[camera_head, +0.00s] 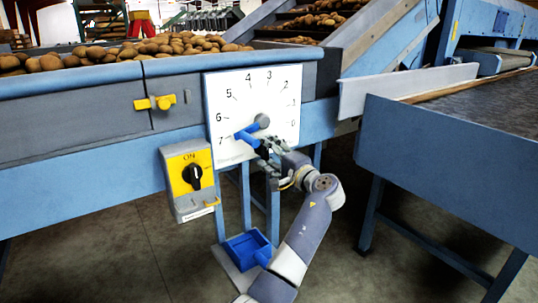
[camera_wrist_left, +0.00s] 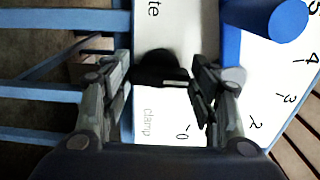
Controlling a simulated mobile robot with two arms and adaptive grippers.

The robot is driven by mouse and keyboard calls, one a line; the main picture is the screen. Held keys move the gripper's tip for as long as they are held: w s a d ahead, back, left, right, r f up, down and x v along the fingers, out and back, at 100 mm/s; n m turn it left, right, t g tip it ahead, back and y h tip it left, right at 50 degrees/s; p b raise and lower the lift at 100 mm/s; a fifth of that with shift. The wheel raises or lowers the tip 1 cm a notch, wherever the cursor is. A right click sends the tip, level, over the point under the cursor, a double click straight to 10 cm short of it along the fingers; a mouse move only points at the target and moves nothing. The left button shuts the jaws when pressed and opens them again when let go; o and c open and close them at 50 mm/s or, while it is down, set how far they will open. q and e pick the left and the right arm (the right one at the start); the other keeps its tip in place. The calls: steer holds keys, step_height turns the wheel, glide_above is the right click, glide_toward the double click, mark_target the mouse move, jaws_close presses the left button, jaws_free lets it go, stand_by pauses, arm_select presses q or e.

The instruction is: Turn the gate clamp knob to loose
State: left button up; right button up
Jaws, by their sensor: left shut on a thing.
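The white dial plate (camera_head: 225,100) has numbers from 0 to 7 and stands on the front of the blue machine. Its blue lever (camera_head: 247,133) slants down-left from a grey hub, its end near 7. The black gate clamp knob (camera_head: 264,152) sits low on the plate, partly hidden by my left gripper (camera_head: 270,150). In the left wrist view the black knob (camera_wrist_left: 160,66) is between the two fingers of my left gripper (camera_wrist_left: 163,80), above the printed word "clamp". The gripper is shut on the knob. The blue lever (camera_wrist_left: 265,18) is close by at the upper right.
A yellow switch box (camera_head: 181,160) marked ON, with a black rotary knob, hangs left of the plate. A yellow latch (camera_head: 155,102) is on the panel. Potatoes (camera_head: 120,52) fill the bed above. A blue bin (camera_head: 247,249) is below. A blue table (camera_head: 450,165) stands at right.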

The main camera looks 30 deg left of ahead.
arm_select(q)
steer(key=o, duration=1.1)
steer(key=shift+c, duration=0.2)
steer(key=shift+d, duration=0.1)
steer(key=v, duration=1.1)
steer(key=shift+s+d, duration=0.2)
steer(key=shift+d, duration=0.15)
steer(key=shift+f, duration=0.1)
